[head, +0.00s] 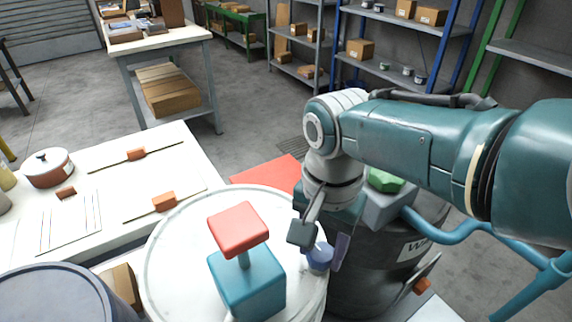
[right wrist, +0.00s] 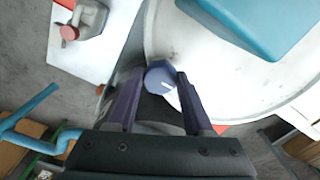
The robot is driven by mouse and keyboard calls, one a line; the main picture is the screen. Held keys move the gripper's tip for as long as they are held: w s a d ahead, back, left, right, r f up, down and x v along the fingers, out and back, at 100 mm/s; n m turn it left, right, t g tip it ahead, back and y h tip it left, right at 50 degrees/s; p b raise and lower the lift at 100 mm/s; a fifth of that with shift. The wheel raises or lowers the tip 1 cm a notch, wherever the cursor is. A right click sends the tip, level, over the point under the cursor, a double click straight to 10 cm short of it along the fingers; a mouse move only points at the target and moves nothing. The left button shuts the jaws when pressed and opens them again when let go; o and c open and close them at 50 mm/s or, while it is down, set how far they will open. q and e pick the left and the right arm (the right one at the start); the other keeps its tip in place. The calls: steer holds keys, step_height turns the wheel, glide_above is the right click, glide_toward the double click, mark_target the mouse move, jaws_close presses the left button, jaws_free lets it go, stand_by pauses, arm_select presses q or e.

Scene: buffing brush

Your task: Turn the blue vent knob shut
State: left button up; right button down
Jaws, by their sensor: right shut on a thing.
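The blue vent knob (head: 320,257) is a small round blue-grey knob at the right edge of the white drum's lid (head: 172,232). My right gripper (head: 319,246) reaches down from the right and is shut on the knob, one finger on each side. In the right wrist view the knob (right wrist: 160,75) sits between the two dark fingertips (right wrist: 158,78), and a pale line shows on its face. The fingers hide part of its sides. My left gripper is not in view.
A teal block with a red top (head: 239,228) stands on the lid, left of the knob. A dark drum (head: 375,265) stands close on the right, below my arm. A white table (head: 110,185) lies left, and a grey drum (head: 50,295) stands at bottom left.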

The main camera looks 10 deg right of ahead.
mark_target(321, 252)
steer(key=shift+c, duration=1.5)
jaws_free()
step_height(321, 252, up, 8)
steer(key=p, duration=0.5)
steer(key=shift+r+p, duration=0.25)
steer(key=shift+p, duration=0.05)
steer(key=shift+r, duration=0.75)
